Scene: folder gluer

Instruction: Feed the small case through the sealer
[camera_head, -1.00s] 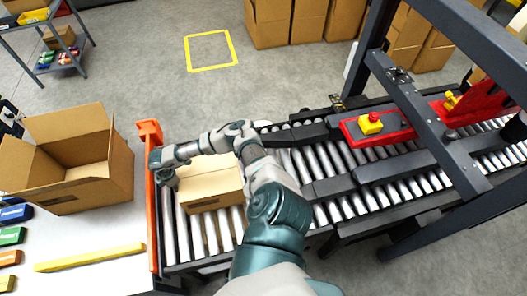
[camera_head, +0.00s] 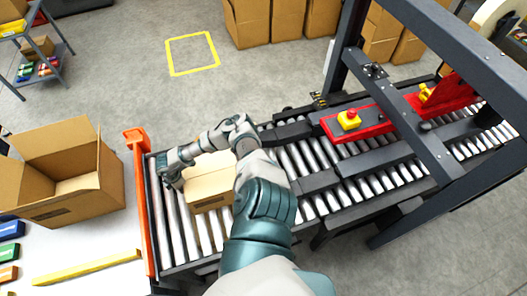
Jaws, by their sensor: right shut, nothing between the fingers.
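The small case (camera_head: 208,186) is a closed tan carton lying on the roller conveyor's (camera_head: 178,236) left part. My right arm reaches over from the bottom and bends back to the left. My right gripper (camera_head: 171,178) is shut and empty at the case's left end, close against it; whether they touch is hard to tell. My forearm hides part of the case's far side and upper arm its right side. The sealer (camera_head: 412,110), a dark frame with red side parts and a yellow-and-red button (camera_head: 349,119), stands over the conveyor to the right. My left gripper is not in view.
An orange end stop (camera_head: 141,205) borders the conveyor's left end. Left of it, a white table holds an open carton (camera_head: 115,190) and a yellow bar (camera_head: 86,267). Dark side guides (camera_head: 318,181) narrow the rollers ahead of the sealer.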

